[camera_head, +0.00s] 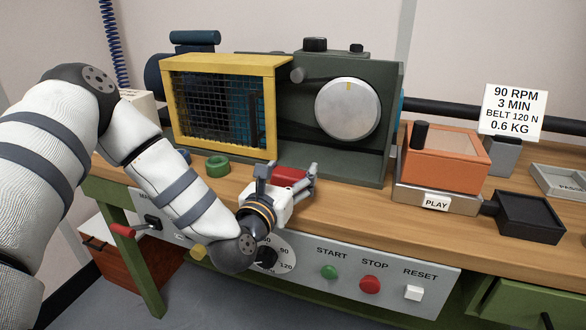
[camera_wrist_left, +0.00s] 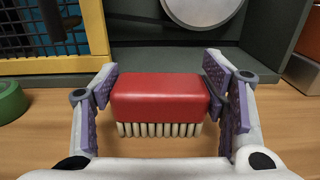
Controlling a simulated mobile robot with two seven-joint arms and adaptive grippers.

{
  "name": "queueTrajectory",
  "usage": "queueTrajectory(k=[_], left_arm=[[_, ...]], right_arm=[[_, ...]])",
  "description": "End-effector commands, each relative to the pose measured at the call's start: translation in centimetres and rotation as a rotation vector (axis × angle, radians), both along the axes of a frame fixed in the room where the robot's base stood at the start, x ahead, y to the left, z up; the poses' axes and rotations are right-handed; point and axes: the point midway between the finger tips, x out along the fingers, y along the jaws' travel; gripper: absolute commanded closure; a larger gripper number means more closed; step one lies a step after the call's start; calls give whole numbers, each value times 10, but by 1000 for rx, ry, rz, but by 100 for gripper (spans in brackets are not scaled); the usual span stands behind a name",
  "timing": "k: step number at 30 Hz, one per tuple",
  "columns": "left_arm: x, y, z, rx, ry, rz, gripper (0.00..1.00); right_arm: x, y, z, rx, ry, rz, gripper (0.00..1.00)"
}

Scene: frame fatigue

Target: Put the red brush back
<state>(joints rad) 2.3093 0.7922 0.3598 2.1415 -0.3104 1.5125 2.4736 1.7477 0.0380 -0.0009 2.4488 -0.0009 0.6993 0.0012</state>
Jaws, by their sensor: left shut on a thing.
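The red brush (camera_wrist_left: 160,97) has a red block back and a row of pale bristles pointing down. In the left wrist view it sits between the purple-padded fingers of my left gripper (camera_wrist_left: 162,100), which is shut on it. In the head view the red brush (camera_head: 289,177) is partly hidden by my left gripper (camera_head: 286,186), in front of the green machine on the wooden bench. I cannot tell whether the bristles touch the bench top. My right gripper is not in view.
Behind the brush stands the green machine (camera_head: 383,140) with a yellow mesh guard (camera_head: 168,110). A green ring (camera_head: 217,166) lies to the left. An orange box (camera_head: 444,170) and a black tray (camera_head: 528,219) are to the right. The front panel (camera_head: 315,282) has buttons.

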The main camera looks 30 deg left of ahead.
Motion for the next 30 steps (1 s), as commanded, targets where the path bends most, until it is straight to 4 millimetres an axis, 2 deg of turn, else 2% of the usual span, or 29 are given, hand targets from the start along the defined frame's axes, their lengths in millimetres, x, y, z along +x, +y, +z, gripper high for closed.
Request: queueTrajectory(k=[5,6,8,9,21,23,30], left_arm=[[0,0,-4,-1,1,0,64],[0,0,-3,-1,0,0,30],[0,0,-3,-1,0,0,16],[0,0,-2,-1,-1,0,14],[-2,-1,-4,1,1,-1,14],[-14,-3,-4,-4,3,1,14],[-76,-11,-2,-5,5,1,14]], right_arm=[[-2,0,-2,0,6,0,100],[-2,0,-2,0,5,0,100],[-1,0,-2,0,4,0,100],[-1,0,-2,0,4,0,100],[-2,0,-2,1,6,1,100],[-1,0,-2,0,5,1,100],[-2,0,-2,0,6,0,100]])
